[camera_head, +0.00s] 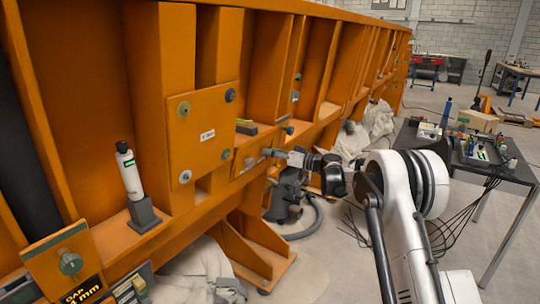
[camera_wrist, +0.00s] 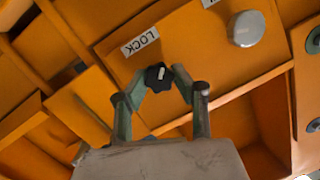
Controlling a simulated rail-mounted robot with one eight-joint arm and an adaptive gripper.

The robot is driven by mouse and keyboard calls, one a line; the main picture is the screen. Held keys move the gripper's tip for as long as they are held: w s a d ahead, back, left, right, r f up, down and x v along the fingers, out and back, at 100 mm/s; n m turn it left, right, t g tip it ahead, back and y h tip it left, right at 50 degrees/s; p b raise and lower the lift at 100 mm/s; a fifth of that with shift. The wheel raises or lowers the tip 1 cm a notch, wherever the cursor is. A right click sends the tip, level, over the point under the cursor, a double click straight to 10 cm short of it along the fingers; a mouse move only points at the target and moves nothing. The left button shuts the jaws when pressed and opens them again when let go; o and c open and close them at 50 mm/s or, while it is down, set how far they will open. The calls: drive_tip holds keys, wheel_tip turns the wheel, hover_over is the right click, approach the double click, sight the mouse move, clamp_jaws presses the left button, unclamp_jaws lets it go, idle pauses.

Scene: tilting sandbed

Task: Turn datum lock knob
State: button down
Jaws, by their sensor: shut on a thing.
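The datum lock knob (camera_wrist: 154,80) is a small dark lobed knob with a light mark, on an orange panel below a white LOCK label (camera_wrist: 141,41) in the wrist view. My gripper (camera_wrist: 158,84) is shut on it, one green-grey finger on each side. In the head view my gripper (camera_head: 274,154) reaches the lower edge of the orange frame at the middle. The knob cannot be made out there between the fingers.
An orange plate (camera_head: 202,134) with round fasteners stands left of my gripper. A white bottle (camera_head: 129,172) sits in a dark holder farther left. A dark vacuum-like machine with a hose (camera_head: 305,222) is below my arm. A cluttered black table (camera_head: 512,171) stands right.

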drive_tip(key=m+t+y+b, duration=0.1)
drive_tip(key=m, duration=0.7)
drive_tip(key=m+t+b, duration=0.1)
drive_tip(key=m+b, duration=0.1)
drive_tip(key=m, duration=0.7)
drive_tip(key=m+t+y+b, duration=0.1)
drive_tip(key=m+b, duration=0.1)
drive_tip(key=m, duration=0.7)
drive_tip(key=shift+f+y, duration=0.3)
drive_tip(key=shift+f, duration=0.1)
drive_tip(key=shift+m, duration=0.3)
drive_tip(key=c, duration=1.3)
unclamp_jaws()
drive_tip(key=shift+c, duration=0.2)
drive_tip(key=v, duration=1.2)
